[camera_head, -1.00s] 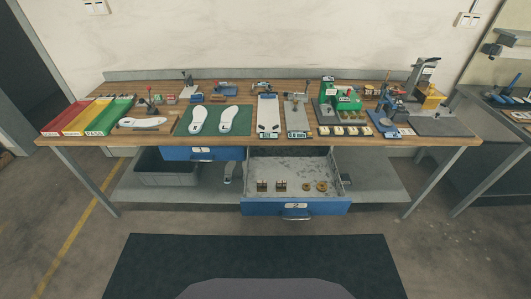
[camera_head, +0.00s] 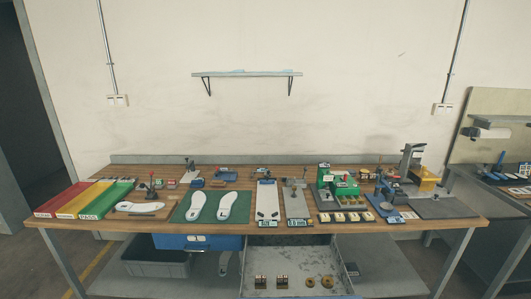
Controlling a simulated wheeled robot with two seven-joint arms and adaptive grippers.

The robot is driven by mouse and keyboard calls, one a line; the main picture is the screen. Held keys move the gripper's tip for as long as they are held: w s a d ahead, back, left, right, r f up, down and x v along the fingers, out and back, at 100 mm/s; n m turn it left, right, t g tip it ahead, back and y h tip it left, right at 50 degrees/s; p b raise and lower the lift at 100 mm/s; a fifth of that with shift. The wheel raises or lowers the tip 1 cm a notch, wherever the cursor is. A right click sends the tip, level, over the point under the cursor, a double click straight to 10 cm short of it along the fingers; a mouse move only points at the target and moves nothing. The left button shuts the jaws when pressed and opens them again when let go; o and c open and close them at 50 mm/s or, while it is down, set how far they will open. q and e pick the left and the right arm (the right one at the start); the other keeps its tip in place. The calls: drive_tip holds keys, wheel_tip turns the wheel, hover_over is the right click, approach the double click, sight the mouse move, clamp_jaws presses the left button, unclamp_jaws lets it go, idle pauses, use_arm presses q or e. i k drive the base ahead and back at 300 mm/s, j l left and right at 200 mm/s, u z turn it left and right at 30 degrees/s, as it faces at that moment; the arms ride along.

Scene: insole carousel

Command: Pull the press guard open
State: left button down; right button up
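A grey upright press-like stand (camera_head: 411,160) is at the right end of the workbench, with a yellow block (camera_head: 428,181) beside it. A blue lever tool (camera_head: 385,194) stands just left of it. A green machine (camera_head: 343,187) with a grey base is further left. I cannot tell for certain which part is the press guard or whether it is open or shut. Neither of my grippers shows in this view.
The wooden workbench (camera_head: 130,226) holds red, yellow and green trays (camera_head: 84,199) at left and two white insoles on a green mat (camera_head: 180,215). An open drawer (camera_head: 262,250) with brass parts juts out in front. A wall shelf (camera_head: 247,74) is above.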

sight(428, 184)
drive_tip(key=i+l, duration=0.15)
drive_tip(key=l, duration=0.35)
drive_tip(key=i+l, duration=0.15)
drive_tip(key=l, duration=0.35)
drive_tip(key=i+l, duration=0.15)
drive_tip(key=l, duration=0.4)
drive_tip(key=i+l, duration=0.15)
drive_tip(key=l, duration=0.35)
drive_tip(key=i+l, duration=0.15)
drive_tip(key=l, duration=0.35)
drive_tip(key=i+l, duration=0.15)
drive_tip(key=l, duration=0.35)
drive_tip(key=i+l, duration=0.15)
drive_tip(key=l, duration=0.35)
drive_tip(key=i+l, duration=0.15)
drive_tip(key=l, duration=0.4)
